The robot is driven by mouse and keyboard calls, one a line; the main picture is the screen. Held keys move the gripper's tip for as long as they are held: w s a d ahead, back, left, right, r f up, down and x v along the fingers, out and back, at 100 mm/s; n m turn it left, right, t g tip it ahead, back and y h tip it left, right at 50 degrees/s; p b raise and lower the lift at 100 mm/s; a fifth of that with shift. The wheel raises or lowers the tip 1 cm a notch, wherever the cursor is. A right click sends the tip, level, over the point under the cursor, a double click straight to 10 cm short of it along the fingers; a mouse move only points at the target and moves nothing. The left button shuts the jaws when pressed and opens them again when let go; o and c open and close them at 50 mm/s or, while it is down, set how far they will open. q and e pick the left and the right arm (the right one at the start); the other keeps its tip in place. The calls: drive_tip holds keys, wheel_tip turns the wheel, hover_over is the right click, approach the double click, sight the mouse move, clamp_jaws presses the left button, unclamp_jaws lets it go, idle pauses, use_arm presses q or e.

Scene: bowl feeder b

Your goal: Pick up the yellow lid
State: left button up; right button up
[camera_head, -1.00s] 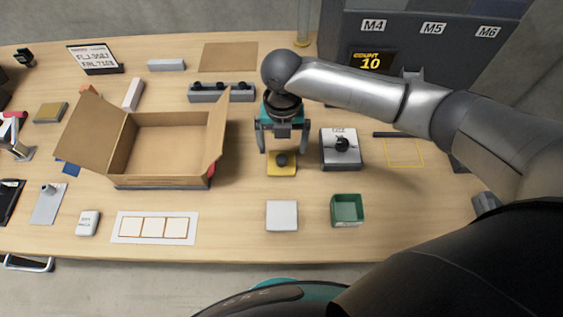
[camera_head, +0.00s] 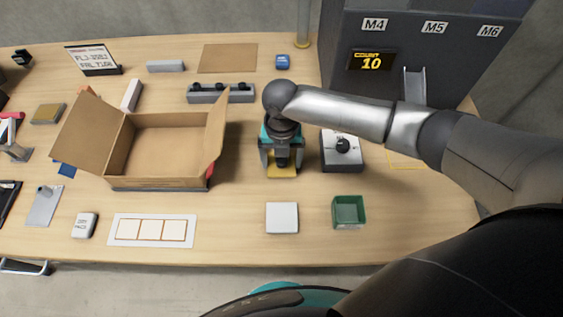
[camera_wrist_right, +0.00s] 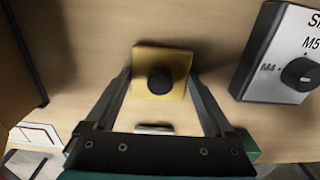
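The yellow lid (camera_head: 283,174) is a flat square plate with a round black knob, lying on the table right of the open cardboard box. It shows more clearly in the right wrist view (camera_wrist_right: 145,60), with the knob upright at its middle. My right gripper (camera_head: 281,165) is low over the lid, pointing down, and hides part of it in the head view. My left gripper is not in view.
A grey selector box with a dial (camera_head: 342,150) stands close right of the gripper. The open cardboard box (camera_head: 160,183) is to the left. A white square block (camera_head: 282,217) and a green bin (camera_head: 348,211) are in front. A grey knobbed bar (camera_head: 221,94) lies behind.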

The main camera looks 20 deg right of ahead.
drive_tip(key=c, duration=0.8)
